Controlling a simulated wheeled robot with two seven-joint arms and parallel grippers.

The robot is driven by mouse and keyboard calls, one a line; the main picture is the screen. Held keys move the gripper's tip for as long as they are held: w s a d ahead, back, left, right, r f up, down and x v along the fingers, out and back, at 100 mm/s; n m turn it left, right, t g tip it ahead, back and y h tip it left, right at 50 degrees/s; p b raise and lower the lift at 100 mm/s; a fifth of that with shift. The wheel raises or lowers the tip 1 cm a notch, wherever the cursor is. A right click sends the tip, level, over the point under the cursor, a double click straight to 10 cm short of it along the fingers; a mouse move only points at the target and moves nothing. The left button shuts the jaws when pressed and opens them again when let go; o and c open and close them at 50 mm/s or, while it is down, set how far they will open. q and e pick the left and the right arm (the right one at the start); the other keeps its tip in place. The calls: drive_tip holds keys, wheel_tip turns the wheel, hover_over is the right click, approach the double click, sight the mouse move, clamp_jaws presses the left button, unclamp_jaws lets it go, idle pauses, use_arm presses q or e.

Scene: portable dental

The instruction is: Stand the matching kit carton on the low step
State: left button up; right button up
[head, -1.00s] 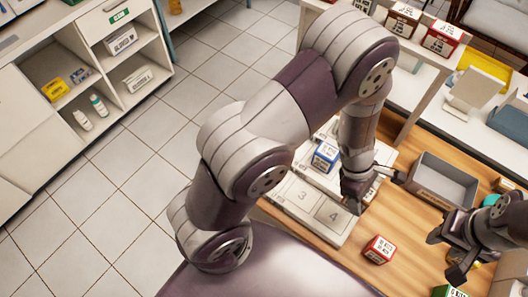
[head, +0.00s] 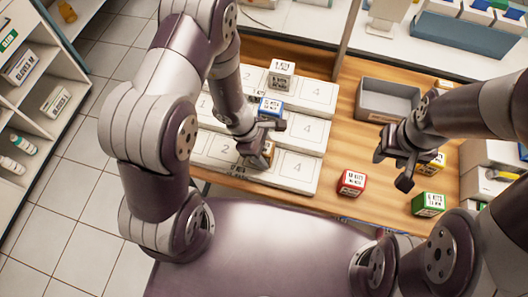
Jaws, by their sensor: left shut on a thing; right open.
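The white three-tier stand has a low front step (head: 307,176) with printed numbers. My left gripper (head: 267,138) is shut on a small brown-and-white carton (head: 267,156), mostly hidden by the fingers. It is over the low step, between the numbers 2 and 4; whether the carton touches the step is unclear. A blue carton (head: 271,105) stands on the middle step, and a grey-white carton (head: 282,70) on the top step. My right gripper (head: 394,171) is open and empty above the table, right of a red carton (head: 352,182).
A green carton (head: 429,203) and a partly hidden yellow carton (head: 435,162) are on the wooden table (head: 348,120) near the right gripper. A grey open bin (head: 364,106) stands behind. Bare table lies between the stand and the bin.

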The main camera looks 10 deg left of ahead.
use_arm(q)
drive_tip(key=shift+w+f, duration=0.1)
drive_tip(key=shift+f, duration=0.1)
drive_tip(key=shift+a, duration=0.25)
drive_tip(key=shift+f, duration=0.1)
drive_tip(key=o, duration=0.6)
drive_tip(key=shift+d, duration=0.1)
drive_tip(key=o, duration=0.4)
use_arm(e)
drive_tip(key=shift+a+f, duration=0.2)
use_arm(q)
drive_tip(key=shift+o, duration=0.2)
use_arm(e)
drive_tip(key=shift+r, duration=0.1)
